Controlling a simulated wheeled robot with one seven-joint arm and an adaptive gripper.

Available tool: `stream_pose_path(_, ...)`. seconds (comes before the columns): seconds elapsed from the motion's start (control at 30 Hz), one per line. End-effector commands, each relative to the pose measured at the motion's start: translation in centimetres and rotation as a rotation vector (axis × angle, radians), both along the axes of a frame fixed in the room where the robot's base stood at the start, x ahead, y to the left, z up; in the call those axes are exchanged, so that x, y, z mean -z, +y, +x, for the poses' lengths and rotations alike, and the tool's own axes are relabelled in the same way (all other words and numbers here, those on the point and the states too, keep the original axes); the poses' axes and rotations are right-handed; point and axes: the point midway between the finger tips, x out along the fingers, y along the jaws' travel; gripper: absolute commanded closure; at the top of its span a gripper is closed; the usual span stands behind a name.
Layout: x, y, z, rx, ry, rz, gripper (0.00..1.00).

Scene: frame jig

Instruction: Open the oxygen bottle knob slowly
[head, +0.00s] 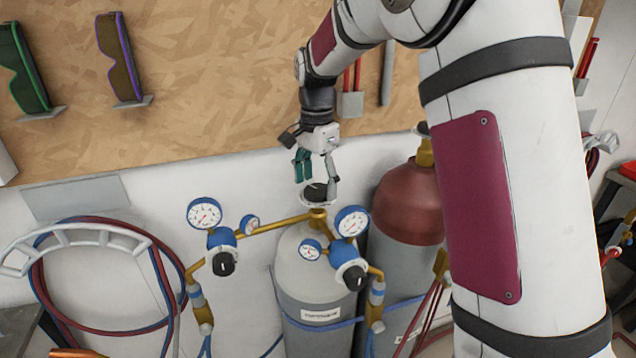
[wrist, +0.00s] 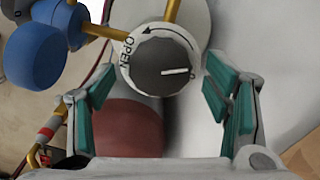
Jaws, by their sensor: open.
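The oxygen bottle knob (wrist: 163,68) is a dark grey round knob with a white pointer line, set in a pale ring marked OPEN with a curved arrow. Its pointer aims right, away from the OPEN word. In the head view the knob (head: 315,192) sits on top of the grey oxygen bottle (head: 318,287). My gripper (head: 316,180) points down over it. In the wrist view my gripper (wrist: 158,95) is open, with one green-padded finger on each side of the knob. I see gaps between pads and knob there.
Blue-rimmed gauges (head: 205,213) and brass pipes flank the knob closely on the left and right. A red-topped bottle (head: 408,202) stands just right. A hose coil (head: 95,275) hangs at left, and tinted glasses (head: 120,57) hang on the wooden board (head: 220,80) behind.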

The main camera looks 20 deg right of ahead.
Motion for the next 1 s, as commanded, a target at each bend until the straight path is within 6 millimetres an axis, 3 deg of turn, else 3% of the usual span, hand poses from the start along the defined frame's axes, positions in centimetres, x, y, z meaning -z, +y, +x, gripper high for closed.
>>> stream_pose_path(0.4, 0.93, 0.0, -0.02, 0.0, 0.0, 0.0, 0.29)
stream_pose_path(0.63, 0.9, 0.0, -0.02, 0.0, 0.0, 0.0, 0.77)
stream_pose_path(1.0, 0.9, -0.01, -0.02, -0.043, 0.0, 0.0, 0.77)
